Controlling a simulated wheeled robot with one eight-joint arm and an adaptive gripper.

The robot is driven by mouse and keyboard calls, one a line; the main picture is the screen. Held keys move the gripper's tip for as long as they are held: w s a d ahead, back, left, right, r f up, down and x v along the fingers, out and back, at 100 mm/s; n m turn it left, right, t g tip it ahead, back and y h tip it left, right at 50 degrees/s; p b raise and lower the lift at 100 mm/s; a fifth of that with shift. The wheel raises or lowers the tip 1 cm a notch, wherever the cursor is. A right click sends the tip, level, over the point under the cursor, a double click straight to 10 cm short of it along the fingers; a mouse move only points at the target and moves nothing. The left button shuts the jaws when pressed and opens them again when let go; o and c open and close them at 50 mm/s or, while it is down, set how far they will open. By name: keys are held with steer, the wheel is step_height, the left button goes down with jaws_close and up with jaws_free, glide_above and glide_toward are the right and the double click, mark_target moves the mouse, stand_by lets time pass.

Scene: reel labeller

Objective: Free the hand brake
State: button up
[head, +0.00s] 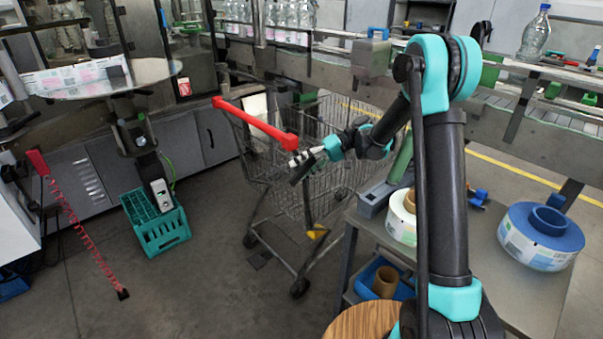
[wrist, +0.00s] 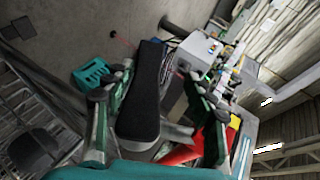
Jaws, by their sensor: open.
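My gripper (head: 303,160) reaches left over the wire trolley, near the right end of its red push bar (head: 262,127). In the wrist view its two fingers stand apart, one on each side of a long black grip (wrist: 146,88) with a grey base. This grip looks like the hand brake lever. It also shows as a short dark bar (head: 300,173) by the fingertips in the head view. The fingers are not closed on it; I cannot tell whether either touches it. The lever's lower end and pivot are hidden.
The wire trolley (head: 282,204) stands on the floor beside a grey table (head: 490,262) with label reels, one blue-topped (head: 541,235). A teal crate (head: 160,232) sits on the left floor. A bottle conveyor (head: 500,95) runs behind.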

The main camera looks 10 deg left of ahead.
mark_target(301, 169)
steer(key=o, duration=0.6)
steer(key=r, duration=0.7)
steer(key=shift+w+a, duration=0.15)
steer(key=shift+w, duration=0.05)
steer(key=shift+r, duration=0.4)
steer(key=shift+s+d+r, duration=0.15)
steer(key=shift+d+r, duration=0.25)
steer(key=shift+s+a, duration=0.2)
steer(key=shift+s, duration=0.05)
steer(key=shift+w, duration=0.1)
steer(key=shift+c, duration=0.3)
steer(key=shift+a, duration=0.15)
steer(key=c, duration=0.5)
steer(key=shift+f, duration=0.1)
steer(key=shift+c, duration=0.2)
